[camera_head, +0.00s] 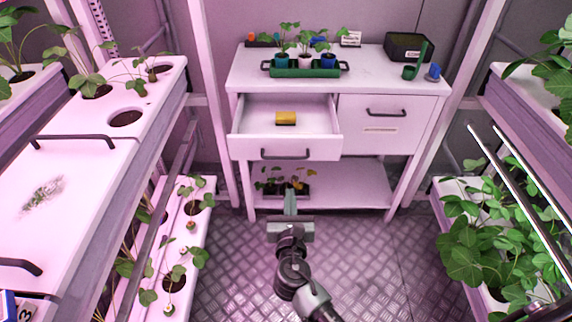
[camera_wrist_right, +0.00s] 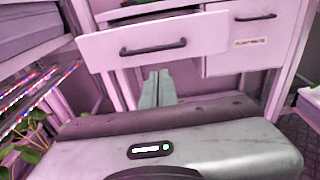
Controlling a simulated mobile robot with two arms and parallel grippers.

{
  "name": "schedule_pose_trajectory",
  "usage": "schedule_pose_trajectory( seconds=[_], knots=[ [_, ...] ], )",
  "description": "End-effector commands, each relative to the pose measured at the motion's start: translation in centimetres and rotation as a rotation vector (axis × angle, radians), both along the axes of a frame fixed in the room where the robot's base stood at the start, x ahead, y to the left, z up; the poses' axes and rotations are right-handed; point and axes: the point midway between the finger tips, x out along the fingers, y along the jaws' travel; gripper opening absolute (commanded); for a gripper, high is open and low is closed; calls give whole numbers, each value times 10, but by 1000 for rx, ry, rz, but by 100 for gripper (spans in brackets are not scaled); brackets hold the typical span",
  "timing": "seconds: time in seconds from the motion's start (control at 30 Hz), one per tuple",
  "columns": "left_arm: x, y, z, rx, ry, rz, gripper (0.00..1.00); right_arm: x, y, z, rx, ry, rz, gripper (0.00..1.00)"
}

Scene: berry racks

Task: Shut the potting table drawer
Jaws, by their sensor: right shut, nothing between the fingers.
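The left drawer (camera_head: 247,149) of the white potting table (camera_head: 400,72) is pulled open, with a yellow block (camera_head: 285,119) inside. Its dark bar handle (camera_head: 287,155) is on the front panel. In the right wrist view the open drawer front (camera_wrist_right: 205,37) and its handle (camera_wrist_right: 153,48) are above the fingers. My right gripper (camera_head: 290,196) is shut and empty, in front of and below the drawer front in the head view. Its fingertips show close together in the wrist view (camera_wrist_right: 158,76). I see no contact with the drawer. My left gripper is not in view.
The right drawer (camera_head: 378,137) is closed. A green tray of potted seedlings (camera_head: 300,72), a dark box (camera_head: 408,46) and a blue cup (camera_head: 433,73) stand on the tabletop. Plant racks line the left (camera_head: 95,190) and right (camera_head: 505,298). The metal floor (camera_head: 400,260) between is clear.

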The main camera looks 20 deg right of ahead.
Motion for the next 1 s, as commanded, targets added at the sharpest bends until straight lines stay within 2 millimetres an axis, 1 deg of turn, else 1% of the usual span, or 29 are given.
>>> schedule_pose_trajectory(
  seconds=[0.03, 0.17, 0.3, 0.37, 0.5, 0.6, 0.7, 1.0],
  knots=[
    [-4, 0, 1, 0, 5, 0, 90, 11, -3, 0, 0, -2, -1, 0],
    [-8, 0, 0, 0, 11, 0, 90, 38, -10, -4, 2, -1, 0, 0],
    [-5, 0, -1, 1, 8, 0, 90, 67, -18, -8, 3, -1, 0, 0],
    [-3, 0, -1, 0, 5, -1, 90, 78, -21, -10, 3, 0, -1, 0],
    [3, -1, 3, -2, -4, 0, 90, 98, -27, -5, 4, 0, -1, 0],
    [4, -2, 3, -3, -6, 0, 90, 107, -30, -4, 4, 1, -1, 0],
    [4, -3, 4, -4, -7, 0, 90, 112, -31, -3, 5, 1, -1, 0],
    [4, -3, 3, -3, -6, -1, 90, 113, -32, -3, 6, 2, 0, 0]
  ],
)
